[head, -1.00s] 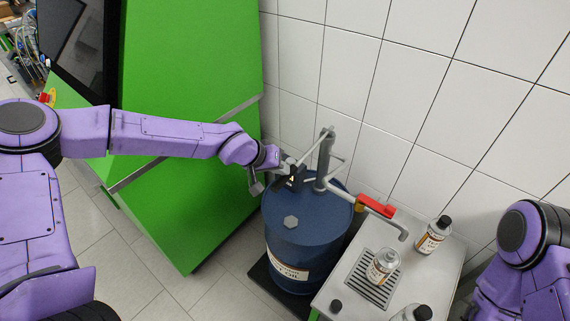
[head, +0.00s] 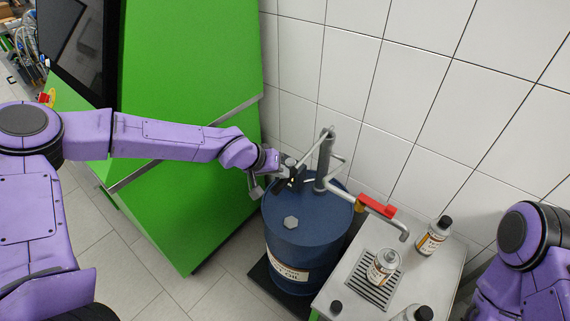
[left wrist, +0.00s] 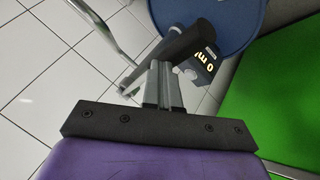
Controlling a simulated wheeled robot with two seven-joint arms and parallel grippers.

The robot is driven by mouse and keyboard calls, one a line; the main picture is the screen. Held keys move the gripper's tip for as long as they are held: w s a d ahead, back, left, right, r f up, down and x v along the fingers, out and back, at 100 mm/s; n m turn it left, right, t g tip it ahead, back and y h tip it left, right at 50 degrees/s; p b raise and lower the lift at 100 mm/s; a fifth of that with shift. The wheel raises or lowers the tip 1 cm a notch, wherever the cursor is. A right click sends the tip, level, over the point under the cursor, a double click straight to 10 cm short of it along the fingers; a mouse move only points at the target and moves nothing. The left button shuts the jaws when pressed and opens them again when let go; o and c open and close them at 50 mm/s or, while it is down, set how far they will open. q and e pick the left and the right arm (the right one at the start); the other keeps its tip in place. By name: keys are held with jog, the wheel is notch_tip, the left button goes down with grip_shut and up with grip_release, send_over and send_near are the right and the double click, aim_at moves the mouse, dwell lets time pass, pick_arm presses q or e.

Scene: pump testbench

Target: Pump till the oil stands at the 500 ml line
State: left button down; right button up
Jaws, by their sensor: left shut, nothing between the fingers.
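The blue oil drum (head: 290,245) stands in the middle of the head view with a grey hand pump (head: 325,158) upright on its lid. A thin lever slants from the pump's top toward my left gripper (head: 292,172). The gripper is shut and empty, close to a black part by the pump; contact cannot be told. In the left wrist view, a black handle-like bar (left wrist: 183,50) lies just beyond the fingers, beside a small display reading "0 ml" (left wrist: 207,58). The spout (head: 404,235) ends above an open-topped bottle (head: 384,265). Its oil level is not visible.
A red valve handle (head: 377,206) sits on the spout pipe. A capped bottle (head: 434,237) and another bottle (head: 415,314) stand on the grey bench (head: 437,278) with a drain grate. A green cabinet (head: 190,110) is left of the drum; a tiled wall is behind.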

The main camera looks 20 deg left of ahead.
pick_arm(q)
jog(key=shift+s+f+b, duration=0.2)
jog(key=shift+f+b, duration=0.45)
jog(key=shift+f, duration=1.05)
dwell(1.1)
dwell(0.5)
jog(key=r+p, duration=0.2)
jog(key=p, duration=0.1)
jog(key=r+p, duration=0.3)
jog(key=p, duration=0.1)
jog(key=r+p, duration=0.3)
jog(key=p, duration=0.1)
jog(key=shift+w+d, duration=0.1)
jog(key=shift+w, duration=0.3)
jog(key=shift+r, duration=0.15)
jog(key=shift+w+r, duration=0.15)
jog(key=shift+r, duration=0.85)
notch_tip(320, 180, up, 5)
send_over(280, 180)
jog(key=w, duration=0.1)
jog(key=shift+w+d, duration=0.2)
jog(key=shift+d, duration=0.1)
dwell(0.6)
